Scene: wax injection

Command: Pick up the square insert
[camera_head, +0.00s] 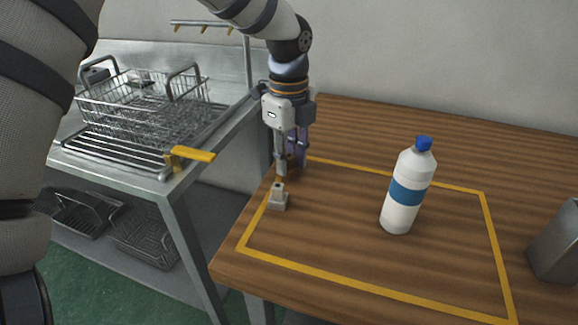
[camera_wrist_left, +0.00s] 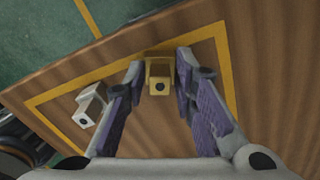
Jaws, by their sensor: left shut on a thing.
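My left gripper (camera_head: 288,170) points down over the left part of the taped area on the wooden table. In the left wrist view, its fingers (camera_wrist_left: 160,66) are closed around a small gold block with a round dark hole, the square insert (camera_wrist_left: 158,70). The fingers mostly hide the insert in the head view, and I cannot tell whether it still touches the table. A similar pale grey block (camera_head: 278,201) stands just in front of the gripper and is apart from it; it also shows left of the fingers in the left wrist view (camera_wrist_left: 89,106). My right gripper is not in view.
A white bottle (camera_head: 404,195) with a blue cap stands upright inside the yellow tape outline (camera_head: 370,284). A grey metal container (camera_head: 556,245) is at the right edge. A metal rack with wire baskets (camera_head: 150,100) stands left of the table. The tabletop between gripper and bottle is clear.

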